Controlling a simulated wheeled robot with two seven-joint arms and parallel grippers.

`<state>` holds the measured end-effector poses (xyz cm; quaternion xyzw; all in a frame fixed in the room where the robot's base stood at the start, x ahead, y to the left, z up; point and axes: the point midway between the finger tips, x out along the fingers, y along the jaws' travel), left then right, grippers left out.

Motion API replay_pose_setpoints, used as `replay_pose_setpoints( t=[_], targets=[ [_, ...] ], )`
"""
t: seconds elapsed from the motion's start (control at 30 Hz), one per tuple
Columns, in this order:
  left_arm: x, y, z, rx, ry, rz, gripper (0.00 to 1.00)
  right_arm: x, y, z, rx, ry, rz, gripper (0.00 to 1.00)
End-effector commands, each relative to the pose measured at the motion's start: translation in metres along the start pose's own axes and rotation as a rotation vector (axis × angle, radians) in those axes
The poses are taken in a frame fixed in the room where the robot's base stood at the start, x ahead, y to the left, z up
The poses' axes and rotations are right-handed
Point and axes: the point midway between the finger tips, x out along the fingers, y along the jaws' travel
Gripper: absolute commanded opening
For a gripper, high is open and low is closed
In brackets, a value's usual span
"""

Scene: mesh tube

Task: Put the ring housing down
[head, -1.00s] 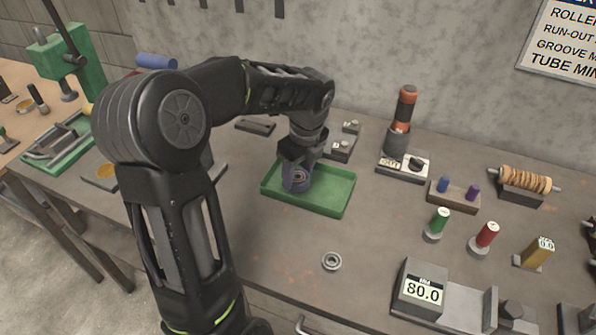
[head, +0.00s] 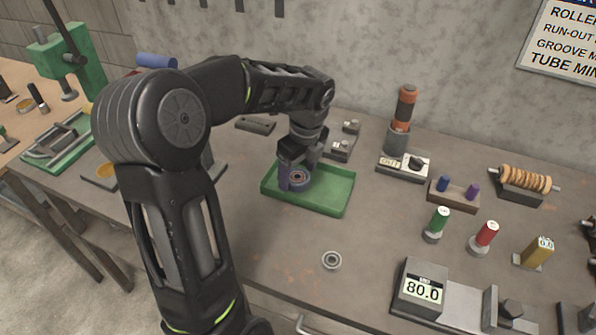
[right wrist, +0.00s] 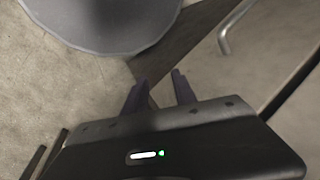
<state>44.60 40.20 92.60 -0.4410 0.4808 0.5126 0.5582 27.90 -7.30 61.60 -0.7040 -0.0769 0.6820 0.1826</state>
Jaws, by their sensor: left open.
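The ring housing (head: 299,177), a blue-grey ring with a dark round centre, sits in the left part of the green tray (head: 330,205). My left gripper (head: 295,174) is right over it, pointing down. Its jaws are open, with a purple finger on the housing's left side; whether that finger touches it I cannot tell. The far finger and part of the housing are hidden. In the right wrist view my right gripper (right wrist: 160,92) has its two fingers apart with nothing between them, away from the tray.
A small metal bearing ring (head: 331,260) lies on the bench in front of the tray. A block with an orange-topped cylinder (head: 405,105) stands behind right. Green (head: 438,221) and red (head: 485,236) plugs and a gauge reading 80.0 (head: 422,288) are at right.

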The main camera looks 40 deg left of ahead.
Motion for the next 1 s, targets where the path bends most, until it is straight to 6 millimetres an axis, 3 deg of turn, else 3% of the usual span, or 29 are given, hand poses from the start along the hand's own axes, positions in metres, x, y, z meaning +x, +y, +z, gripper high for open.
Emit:
replay_pose_setpoints(
  t=[0.17, 0.6, 0.77, 1.0],
  targets=[
    [-0.021, -0.001, 0.0, 0.0, -0.002, -0.004, 0.74, 0.0, 0.0, 0.0, 0.0, 0.0, 0.0, 0.33],
    [-0.106, -0.001, 0.0, 0.0, -0.001, -0.003, 0.74, 0.0, 0.0, 0.0, 0.0, 0.0, 0.0, 0.33],
    [-0.118, -0.001, 0.0, 0.001, 0.0, -0.002, 0.74, 0.0, 0.0, 0.0, 0.0, 0.0, 0.0, 0.33],
    [-0.12, 0.0, 0.0, 0.0, 0.0, 0.0, 0.74, 0.0, 0.0, 0.0, 0.0, 0.0, 0.0, 0.33]
  ],
)
